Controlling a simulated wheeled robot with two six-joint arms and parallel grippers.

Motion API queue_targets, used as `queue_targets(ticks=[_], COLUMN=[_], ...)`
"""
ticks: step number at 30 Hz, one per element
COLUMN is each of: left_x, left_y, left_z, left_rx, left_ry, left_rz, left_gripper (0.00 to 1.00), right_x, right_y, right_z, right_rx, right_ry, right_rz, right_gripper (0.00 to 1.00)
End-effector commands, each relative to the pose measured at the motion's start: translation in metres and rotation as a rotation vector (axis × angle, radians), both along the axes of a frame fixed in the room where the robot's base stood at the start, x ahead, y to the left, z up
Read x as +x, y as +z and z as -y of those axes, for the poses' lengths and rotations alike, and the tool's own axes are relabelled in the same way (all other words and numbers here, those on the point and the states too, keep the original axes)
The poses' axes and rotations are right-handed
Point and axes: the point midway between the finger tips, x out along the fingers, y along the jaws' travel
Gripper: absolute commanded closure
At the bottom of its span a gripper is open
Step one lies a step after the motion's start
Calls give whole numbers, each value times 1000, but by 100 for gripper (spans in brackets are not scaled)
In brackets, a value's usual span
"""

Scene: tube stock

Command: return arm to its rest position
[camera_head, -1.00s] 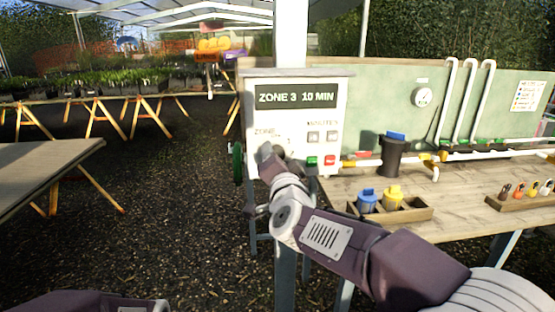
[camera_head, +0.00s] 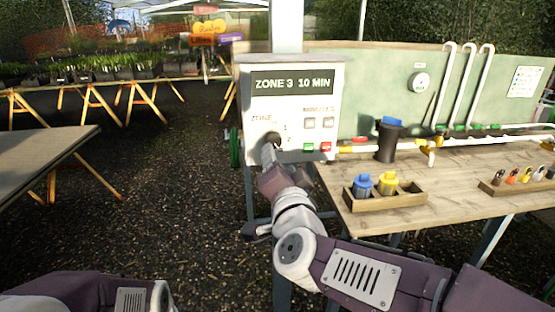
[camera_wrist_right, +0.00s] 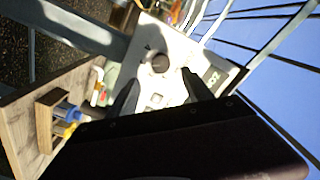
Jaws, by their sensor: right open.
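My right arm reaches from the lower right in the head view to a white control box (camera_head: 290,95) whose display reads ZONE 3 10 MIN. My right gripper (camera_head: 270,150) is in front of the box's lower left, by the dark zone knob (camera_head: 273,138), and partly hides it. In the right wrist view the gripper's two dark fingers (camera_wrist_right: 160,88) are spread with nothing between them. The round knob (camera_wrist_right: 160,62) shows beyond the fingertips, apart from them. Of my left arm only a link shows at the lower left; its gripper is out of view.
A wooden bench (camera_head: 440,180) right of the box holds a tray (camera_head: 385,201) with blue and yellow pieces, a dark cup (camera_head: 388,142) and a rack (camera_head: 520,185). White pipes run along its back. A table (camera_head: 40,160) stands at the left; gravel floor lies between.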

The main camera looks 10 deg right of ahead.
Motion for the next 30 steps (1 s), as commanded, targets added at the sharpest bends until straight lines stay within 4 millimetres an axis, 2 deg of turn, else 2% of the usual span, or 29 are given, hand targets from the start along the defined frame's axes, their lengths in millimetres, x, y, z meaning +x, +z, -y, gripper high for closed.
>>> queue_targets(ticks=[2,5,6,8,9,11,12,15,18,21,24,25,26,30], left_x=[0,0,0,0,0,0,0,0,0,0,0,0,0,0], left_y=[0,0,0,0,0,0,0,0,0,0,0,23,38,85], left_z=[0,0,0,0,0,0,0,0,0,0,0,0,0,0], left_rx=[0,0,0,0,0,0,0,0,0,0,0,0,0,0], left_ry=[0,0,0,0,0,0,0,0,0,0,0,0,0,0], left_rz=[0,0,0,0,0,0,0,0,0,0,0,-1,-2,1], left_gripper=[100,100,100,100,100,100,100,100,100,100,100,100,100,100], right_x=[7,25,32,34,27,10,-5,-48,-95,-143,-193,-193,-191,-191], right_y=[-3,-32,-62,-118,-154,-204,-232,-288,-325,-348,-359,-336,-321,-274], right_z=[18,75,97,112,116,117,118,117,115,115,121,120,120,120], right_rx=[-4,-56,-130,-248,-311,-387,-428,-508,-577,-648,-701,-697,-697,-694], right_ry=[-45,-178,-198,-141,-82,11,72,215,354,490,612,611,608,607], right_rz=[-7,-61,-129,-278,-383,-537,-634,-844,-1021,-1186,-1360,-1362,-1356,-1353], right_gripper=[41,41,41,41,41,41,41,41,41,41,41,41,41,41])
